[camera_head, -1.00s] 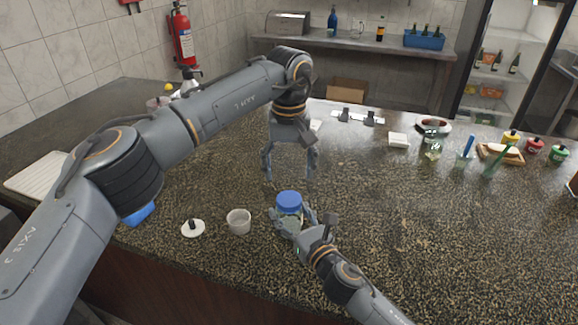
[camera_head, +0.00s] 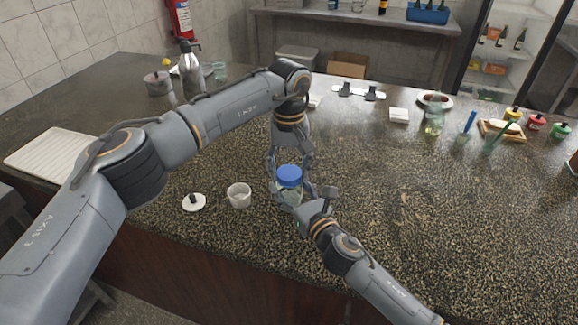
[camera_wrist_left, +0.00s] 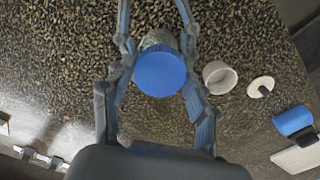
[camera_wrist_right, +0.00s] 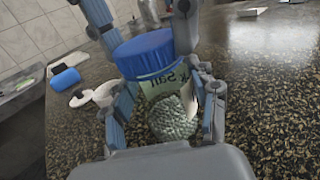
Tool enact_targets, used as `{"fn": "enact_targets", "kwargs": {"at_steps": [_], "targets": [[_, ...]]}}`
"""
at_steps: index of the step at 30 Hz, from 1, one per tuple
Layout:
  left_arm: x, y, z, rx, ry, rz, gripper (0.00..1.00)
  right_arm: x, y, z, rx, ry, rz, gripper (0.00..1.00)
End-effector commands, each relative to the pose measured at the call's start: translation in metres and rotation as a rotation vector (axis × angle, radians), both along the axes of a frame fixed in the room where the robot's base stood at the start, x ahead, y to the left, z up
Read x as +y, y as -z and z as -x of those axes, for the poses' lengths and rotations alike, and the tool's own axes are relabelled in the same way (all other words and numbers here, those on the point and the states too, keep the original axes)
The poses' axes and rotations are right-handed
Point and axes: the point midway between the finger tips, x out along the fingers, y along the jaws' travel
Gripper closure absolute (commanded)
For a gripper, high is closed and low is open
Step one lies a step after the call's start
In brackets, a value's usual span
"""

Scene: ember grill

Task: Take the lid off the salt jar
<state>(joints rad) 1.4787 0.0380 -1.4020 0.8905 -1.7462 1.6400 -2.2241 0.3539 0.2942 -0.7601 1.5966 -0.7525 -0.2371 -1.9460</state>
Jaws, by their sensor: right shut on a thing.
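The salt jar (camera_head: 290,194) stands upright on the counter with its blue lid (camera_head: 289,176) on. The right wrist view shows the jar's label and glass body (camera_wrist_right: 172,108) close up, with the lid (camera_wrist_right: 143,52) on top. My right gripper (camera_head: 302,201) is shut on the jar's body from the right. My left gripper (camera_head: 290,167) points down from above, with its open fingers to either side of the lid. In the left wrist view the lid (camera_wrist_left: 160,71) lies between the spread fingers, and I see gaps beside it.
A white cup (camera_head: 239,195) and a white round lid with a dark knob (camera_head: 193,202) stand left of the jar. A white ribbed board (camera_head: 50,158) lies at far left. Bottles and a tray are at the back right.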

Motion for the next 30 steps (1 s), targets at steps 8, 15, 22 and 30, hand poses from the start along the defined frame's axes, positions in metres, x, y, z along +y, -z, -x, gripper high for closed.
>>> {"fn": "enact_targets", "kwargs": {"at_steps": [8, 15, 22, 30], "targets": [[0.0002, 0.0, -0.0001, 0.0, -0.019, 0.0, 0.84, -0.0004, 0.0037, 0.0007, 0.005, 0.001, 0.003, 1.0], [0.0003, -0.0004, -0.0003, -0.001, -0.356, 0.0, 0.84, -0.0004, 0.0038, 0.0008, 0.006, 0.001, 0.003, 1.0], [0.0005, -0.0002, 0.0002, 0.002, -0.796, -0.001, 0.84, -0.0004, 0.004, 0.0008, 0.007, 0.001, 0.003, 1.0], [0.0006, -0.0005, 0.0003, 0.001, -1.314, -0.001, 0.84, -0.0004, 0.0042, 0.0008, 0.007, 0.001, 0.003, 1.0]]}}
